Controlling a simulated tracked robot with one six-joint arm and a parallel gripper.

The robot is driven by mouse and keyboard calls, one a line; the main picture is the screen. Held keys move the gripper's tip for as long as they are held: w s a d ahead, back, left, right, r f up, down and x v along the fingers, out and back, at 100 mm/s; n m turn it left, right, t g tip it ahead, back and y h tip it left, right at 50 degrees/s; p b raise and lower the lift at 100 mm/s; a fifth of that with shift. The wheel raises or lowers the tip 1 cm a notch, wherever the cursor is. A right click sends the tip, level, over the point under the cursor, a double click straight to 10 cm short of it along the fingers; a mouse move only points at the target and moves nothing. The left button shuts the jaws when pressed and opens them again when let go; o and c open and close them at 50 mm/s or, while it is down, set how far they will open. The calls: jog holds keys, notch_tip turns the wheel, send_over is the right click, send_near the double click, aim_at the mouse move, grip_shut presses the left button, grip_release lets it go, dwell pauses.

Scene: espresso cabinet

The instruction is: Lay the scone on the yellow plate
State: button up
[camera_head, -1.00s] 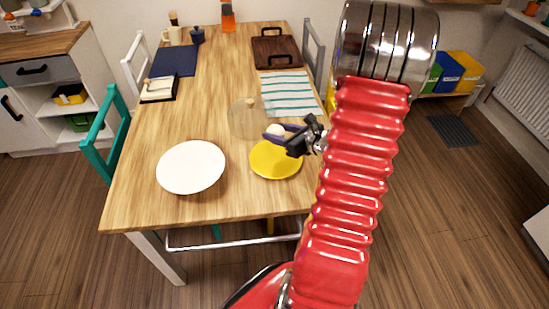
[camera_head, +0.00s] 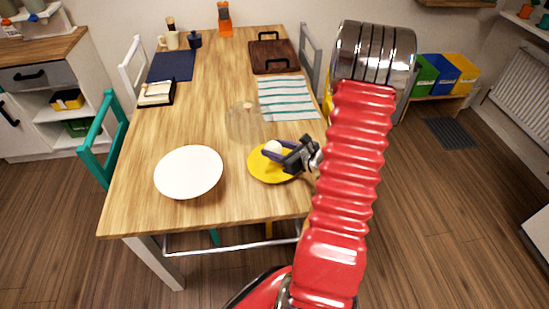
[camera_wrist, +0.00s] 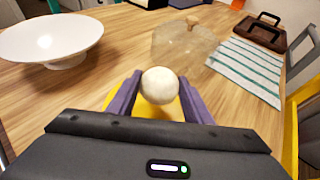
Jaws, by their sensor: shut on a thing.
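My gripper (camera_head: 273,153) is shut on a small pale round thing, which I take to be the scone (camera_head: 273,147), and holds it over the yellow plate (camera_head: 262,174). In the wrist view the scone (camera_wrist: 159,85) sits between the two purple fingers (camera_wrist: 157,97). The yellow plate (camera_wrist: 150,108) shows below and behind it there, mostly hidden by the gripper. Whether the scone touches the plate I cannot tell.
A white plate (camera_head: 188,172) stands to the left. A clear dome (camera_head: 243,123) stands just behind the yellow plate. The table's left middle is clear.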

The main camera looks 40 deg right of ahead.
jog(key=shift+f, duration=2.1)
jog(key=shift+f, duration=0.1)
jog(key=o, duration=1.1)
jog(key=shift+c, duration=0.2)
jog(key=shift+s+r, duration=0.3)
jog(key=shift+s, duration=0.1)
jog(key=v, duration=1.1)
jog(key=shift+r, duration=0.1)
